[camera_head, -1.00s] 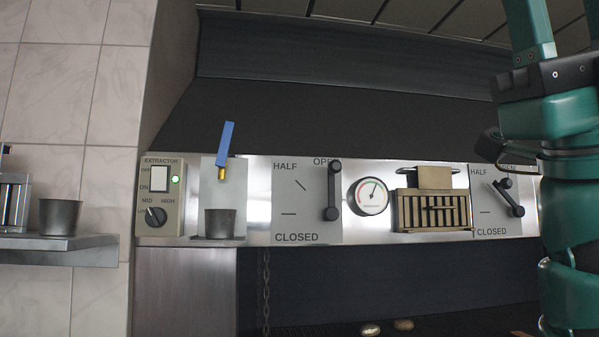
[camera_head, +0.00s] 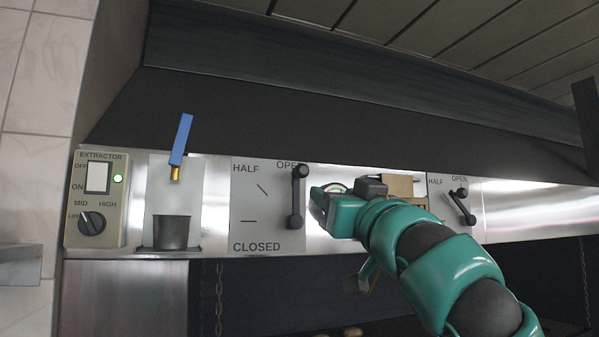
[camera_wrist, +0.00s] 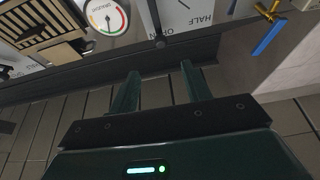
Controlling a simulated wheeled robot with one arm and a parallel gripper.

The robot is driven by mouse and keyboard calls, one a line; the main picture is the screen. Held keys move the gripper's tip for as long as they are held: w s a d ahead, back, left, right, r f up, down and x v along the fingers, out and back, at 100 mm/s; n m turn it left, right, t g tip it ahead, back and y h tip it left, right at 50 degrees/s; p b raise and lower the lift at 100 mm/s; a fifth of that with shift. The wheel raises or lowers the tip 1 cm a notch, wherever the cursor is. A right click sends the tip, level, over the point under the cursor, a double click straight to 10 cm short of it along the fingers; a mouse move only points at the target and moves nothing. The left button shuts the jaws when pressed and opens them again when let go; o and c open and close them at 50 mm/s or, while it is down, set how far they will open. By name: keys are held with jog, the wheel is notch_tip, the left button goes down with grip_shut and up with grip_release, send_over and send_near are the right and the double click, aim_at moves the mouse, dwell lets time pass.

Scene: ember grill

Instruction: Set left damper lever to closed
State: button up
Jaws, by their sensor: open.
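The left damper lever (camera_head: 297,197) is a black bar with round knobs, standing nearly upright on its plate (camera_head: 243,205). Its upper end is at the OPEN label; HALF is upper left and CLOSED at the bottom. In the wrist view, turned upside down, the lever (camera_wrist: 152,18) hangs from the top edge, its end knob by OPEN. My gripper (camera_wrist: 159,68) is open and empty, its two fingers pointing toward the knob, apart from it. In the head view my gripper (camera_head: 325,203) is just right of the lever; its fingers are not clear there.
A gauge (camera_wrist: 106,16) and a slatted vent (camera_wrist: 38,28) sit beside the plate, mostly covered by my arm in the head view. The right damper lever (camera_head: 463,206) is farther right. A blue-handled valve (camera_head: 181,141), a metal cup (camera_head: 171,232) and the extractor panel (camera_head: 97,198) are left.

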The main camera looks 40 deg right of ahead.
aim_at(304, 171)
jog(key=p+x, duration=0.4)
jog(key=x, duration=0.1)
jog(key=p+x, duration=0.3)
jog(key=x, duration=0.2)
jog(key=p+x, duration=0.4)
jog(key=x, duration=0.1)
jog(key=shift+w+r+p, duration=0.1)
jog(key=shift+r+p, duration=0.2)
jog(key=shift+r, duration=0.1)
jog(key=shift+w+d+r+p, duration=0.1)
jog(key=shift+w+d+p, duration=0.1)
jog(key=shift+w+p, duration=0.4)
jog(key=shift+w, duration=0.15)
grip_shut()
